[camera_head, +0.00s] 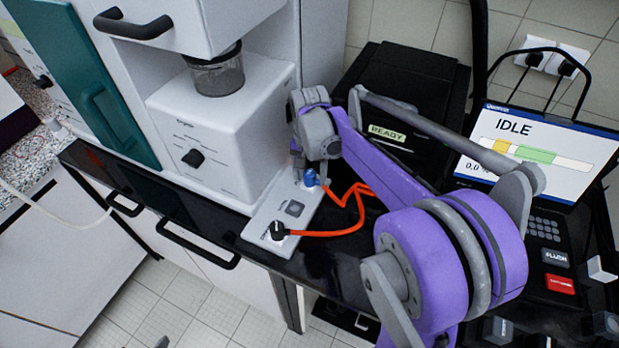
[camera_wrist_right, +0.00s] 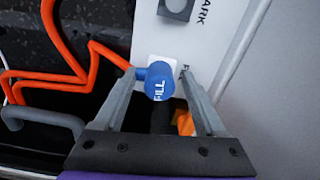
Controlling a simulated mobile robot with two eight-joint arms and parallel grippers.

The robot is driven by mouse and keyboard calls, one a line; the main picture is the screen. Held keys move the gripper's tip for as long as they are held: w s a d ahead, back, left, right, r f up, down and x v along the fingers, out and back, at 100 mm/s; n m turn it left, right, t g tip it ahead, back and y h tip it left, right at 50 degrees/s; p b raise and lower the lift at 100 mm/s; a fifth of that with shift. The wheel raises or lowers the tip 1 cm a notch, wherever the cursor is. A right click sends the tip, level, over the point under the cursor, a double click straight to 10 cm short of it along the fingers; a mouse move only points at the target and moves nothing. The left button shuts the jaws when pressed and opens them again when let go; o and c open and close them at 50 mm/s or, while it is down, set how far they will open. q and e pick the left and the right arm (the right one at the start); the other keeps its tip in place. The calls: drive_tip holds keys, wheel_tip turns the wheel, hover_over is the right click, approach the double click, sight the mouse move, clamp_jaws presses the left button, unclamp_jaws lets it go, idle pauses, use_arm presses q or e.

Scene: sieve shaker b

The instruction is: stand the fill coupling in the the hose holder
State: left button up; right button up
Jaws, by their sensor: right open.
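The fill coupling (camera_head: 311,178) is a small blue plug with an orange hose. In the wrist view the coupling (camera_wrist_right: 157,84) shows the word FILL and stands at a white square fitting on the pale panel. My right gripper (camera_head: 317,170) is over it. In the wrist view the right gripper (camera_wrist_right: 161,78) is open, with one finger on each side of the coupling; whether they touch it I cannot tell. A dark grey square (camera_head: 294,208), apparently the hose holder, sits nearer on the panel. The square (camera_wrist_right: 176,8) is beside the letters ARK. My left gripper is not in view.
The orange hose (camera_head: 333,232) loops right of the panel to a black round fitting (camera_head: 278,231). The white machine (camera_head: 215,130) stands close on the left. A black box marked READY (camera_head: 410,85) and a screen reading IDLE (camera_head: 540,150) stand right.

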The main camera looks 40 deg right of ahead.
sight(310, 172)
idle(0.8)
clamp_jaws()
drive_tip(key=shift+r, duration=0.15)
idle(0.4)
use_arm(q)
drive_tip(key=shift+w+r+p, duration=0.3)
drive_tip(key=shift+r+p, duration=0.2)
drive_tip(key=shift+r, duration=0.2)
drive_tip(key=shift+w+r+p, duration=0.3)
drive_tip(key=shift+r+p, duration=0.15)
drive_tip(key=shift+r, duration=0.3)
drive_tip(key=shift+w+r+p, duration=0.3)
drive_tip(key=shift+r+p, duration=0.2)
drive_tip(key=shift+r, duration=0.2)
use_arm(e)
drive_tip(key=shift+r, duration=2.9)
drive_tip(key=shift+r, duration=0.1)
drive_tip(key=shift+r+p, duration=0.65)
drive_tip(key=shift+r, duration=0.75)
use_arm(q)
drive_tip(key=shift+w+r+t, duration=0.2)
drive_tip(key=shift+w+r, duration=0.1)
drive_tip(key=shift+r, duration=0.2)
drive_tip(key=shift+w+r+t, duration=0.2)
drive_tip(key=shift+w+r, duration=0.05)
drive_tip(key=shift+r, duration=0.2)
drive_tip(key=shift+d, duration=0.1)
use_arm(e)
drive_tip(key=shift+s+a+f, duration=0.1)
drive_tip(key=shift+s, duration=0.05)
